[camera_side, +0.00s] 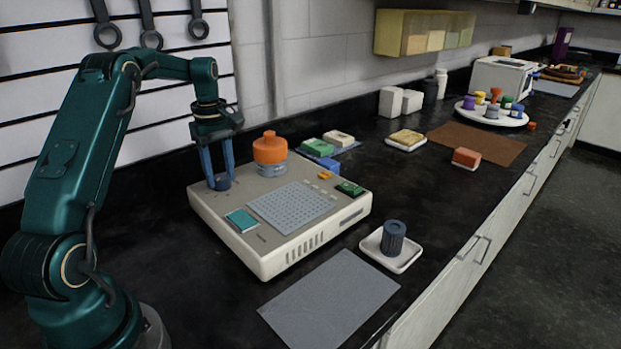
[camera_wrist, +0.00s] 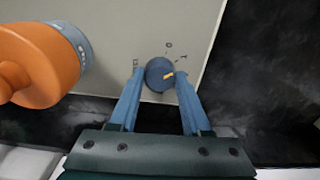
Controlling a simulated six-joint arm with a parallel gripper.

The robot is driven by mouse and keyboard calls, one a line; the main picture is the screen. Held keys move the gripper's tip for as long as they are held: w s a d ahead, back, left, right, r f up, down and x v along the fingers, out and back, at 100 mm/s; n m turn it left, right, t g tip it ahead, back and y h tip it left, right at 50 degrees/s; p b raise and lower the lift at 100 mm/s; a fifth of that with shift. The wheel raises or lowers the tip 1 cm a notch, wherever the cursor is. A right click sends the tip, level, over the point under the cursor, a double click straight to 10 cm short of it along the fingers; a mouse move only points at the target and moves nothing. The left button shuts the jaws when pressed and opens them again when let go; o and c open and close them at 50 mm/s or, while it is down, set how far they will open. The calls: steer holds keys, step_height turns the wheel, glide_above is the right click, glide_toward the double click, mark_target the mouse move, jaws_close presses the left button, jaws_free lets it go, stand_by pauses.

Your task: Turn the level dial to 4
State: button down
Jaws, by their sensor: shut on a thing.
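The level dial (camera_side: 222,183) is a small dark blue knob at the back left corner of the beige device (camera_side: 280,255). My gripper (camera_side: 217,181) is shut on the dial, with one blue finger on each side, as the wrist view also shows (camera_wrist: 160,78). The number 4 is not visible.
An orange-capped container (camera_side: 269,150) stands on the device close to the right of my gripper; it is at the left in the wrist view (camera_wrist: 42,62). A teal pad (camera_side: 241,220), a perforated plate (camera_side: 295,207) and a green block (camera_side: 350,188) are also on the device.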

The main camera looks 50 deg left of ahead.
steer(key=m, duration=0.5)
steer(key=shift+m, duration=0.3)
steer(key=m, duration=1.2)
steer(key=shift+m, duration=0.3)
steer(key=m, duration=0.5)
steer(key=shift+m, duration=0.3)
steer(key=shift+c, duration=1.8)
jaws_free()
